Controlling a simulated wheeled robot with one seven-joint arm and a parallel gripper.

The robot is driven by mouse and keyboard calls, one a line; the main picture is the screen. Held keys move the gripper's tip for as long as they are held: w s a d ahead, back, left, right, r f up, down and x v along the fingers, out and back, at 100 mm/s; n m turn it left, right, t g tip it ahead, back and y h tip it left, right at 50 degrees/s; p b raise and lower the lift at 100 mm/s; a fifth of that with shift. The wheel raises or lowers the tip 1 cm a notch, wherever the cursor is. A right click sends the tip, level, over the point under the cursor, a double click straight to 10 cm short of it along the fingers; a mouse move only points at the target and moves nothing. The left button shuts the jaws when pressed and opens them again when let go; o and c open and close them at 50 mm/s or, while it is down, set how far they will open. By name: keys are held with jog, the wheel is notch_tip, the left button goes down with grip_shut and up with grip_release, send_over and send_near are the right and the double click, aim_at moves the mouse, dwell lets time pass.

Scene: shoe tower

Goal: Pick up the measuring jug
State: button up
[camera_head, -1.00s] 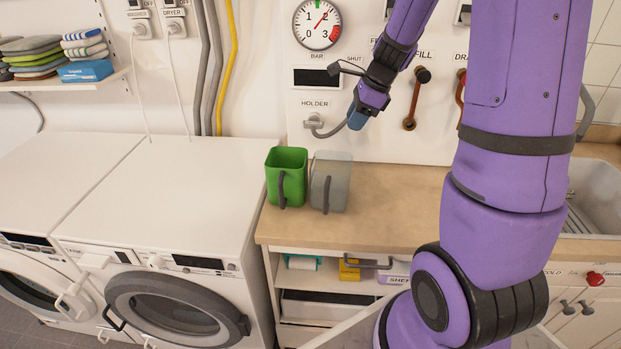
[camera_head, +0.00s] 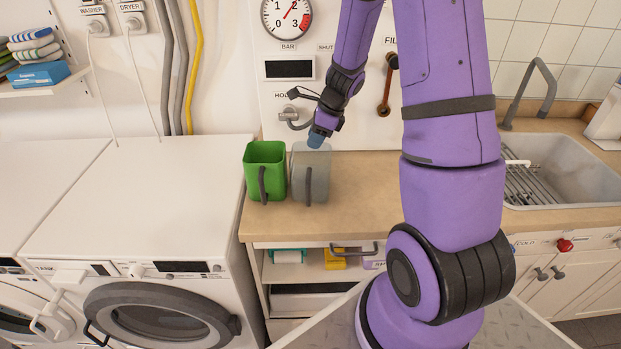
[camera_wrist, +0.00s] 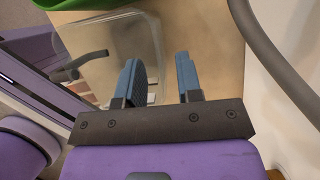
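The measuring jug (camera_head: 311,180) is clear and greyish with a dark handle, standing upright on the wooden counter right of a green jug (camera_head: 265,172). In the wrist view the clear jug (camera_wrist: 108,35) is at the upper left, its handle further left. My gripper (camera_head: 318,139) points down at the jug's back rim in the head view. In the wrist view my gripper (camera_wrist: 158,62) is open, with two blue fingers apart. The jug's right edge shows between the fingers; the left finger overlaps the jug. I cannot tell whether they touch.
The green jug stands close beside the clear one. A wall panel with a hose holder (camera_head: 290,115) is just behind. A grey hose (camera_wrist: 270,55) curves along the right of the wrist view. A sink (camera_head: 560,165) lies right; white machines (camera_head: 140,200) stand left.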

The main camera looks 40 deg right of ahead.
jog(key=shift+x, duration=1.15)
grip_shut()
jog(key=shift+r, duration=0.15)
